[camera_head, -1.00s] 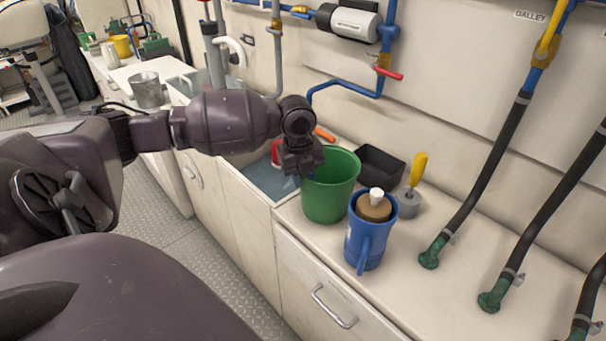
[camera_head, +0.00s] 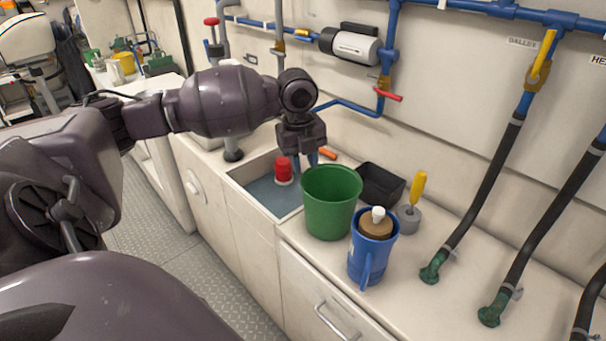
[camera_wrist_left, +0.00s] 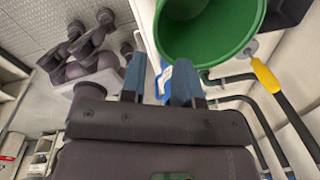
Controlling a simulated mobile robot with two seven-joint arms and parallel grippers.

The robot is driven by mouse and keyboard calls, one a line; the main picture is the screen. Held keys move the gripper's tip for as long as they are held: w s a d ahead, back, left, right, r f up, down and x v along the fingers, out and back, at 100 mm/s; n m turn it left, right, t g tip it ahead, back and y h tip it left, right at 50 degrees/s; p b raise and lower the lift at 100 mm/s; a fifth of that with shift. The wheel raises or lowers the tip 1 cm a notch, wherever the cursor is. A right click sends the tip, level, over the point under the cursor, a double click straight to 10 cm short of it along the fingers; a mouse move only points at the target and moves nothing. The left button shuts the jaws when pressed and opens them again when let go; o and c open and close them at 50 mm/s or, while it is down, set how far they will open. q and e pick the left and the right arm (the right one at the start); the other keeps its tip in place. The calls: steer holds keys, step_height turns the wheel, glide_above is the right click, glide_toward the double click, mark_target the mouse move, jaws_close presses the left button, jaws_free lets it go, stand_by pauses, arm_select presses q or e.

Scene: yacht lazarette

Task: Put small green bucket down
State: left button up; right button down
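The green bucket (camera_head: 331,212) stands upright on the white counter (camera_head: 305,255), beside the right end of the sink. In the left wrist view the green bucket (camera_wrist_left: 205,52) is just beyond my fingers, with its open mouth and rim showing. My left gripper (camera_head: 313,159) is above and behind the bucket's far left rim. In the left wrist view my left gripper (camera_wrist_left: 157,75) has its two blue fingers spread, with nothing between them, apart from the bucket. My right gripper does not show.
A blue jug (camera_head: 368,262) with a brown-and-white item in it stands close at the bucket's right. Behind are a black bin (camera_head: 381,184) and a yellow-handled tool (camera_head: 417,190). A red-topped item (camera_head: 284,167) stands in the sink (camera_head: 262,193). Black hoses rise at right.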

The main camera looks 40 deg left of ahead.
arm_select(q)
steer(key=shift+s+r, duration=0.1)
steer(key=shift+r, duration=0.8)
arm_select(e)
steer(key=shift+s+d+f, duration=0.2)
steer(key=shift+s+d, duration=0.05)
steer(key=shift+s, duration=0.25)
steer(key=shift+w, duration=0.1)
